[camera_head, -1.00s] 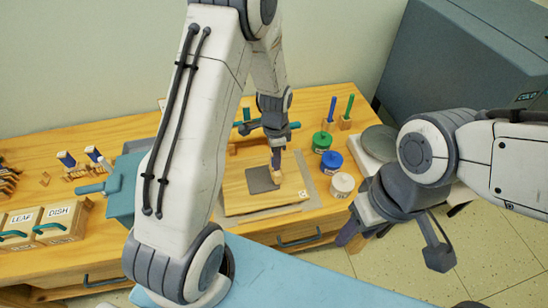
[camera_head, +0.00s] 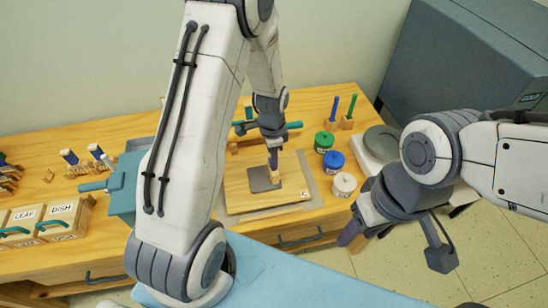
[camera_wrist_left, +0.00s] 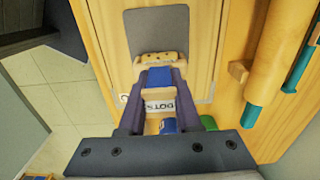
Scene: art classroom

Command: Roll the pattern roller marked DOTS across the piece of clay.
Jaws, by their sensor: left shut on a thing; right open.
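The clay (camera_head: 258,181) is a flat dark grey piece on a wooden board (camera_head: 237,202); in the left wrist view the clay (camera_wrist_left: 158,28) lies just beyond the roller. My left gripper (camera_head: 273,165) is shut on the DOTS roller, holding its blue handle (camera_wrist_left: 160,76). The roller's dotted wooden head (camera_wrist_left: 161,60) is at the clay's near edge in the wrist view; I cannot tell whether it presses on it. The DOTS label (camera_wrist_left: 160,107) shows between the fingers. My right gripper (camera_head: 357,237) is open and empty, off the table's front right.
Green (camera_head: 323,141), blue (camera_head: 333,161) and white (camera_head: 343,184) jars stand right of the board. A teal-handled rolling pin (camera_head: 293,125) lies behind. Boxes marked LEAF and DISH (camera_head: 62,220) stand at left.

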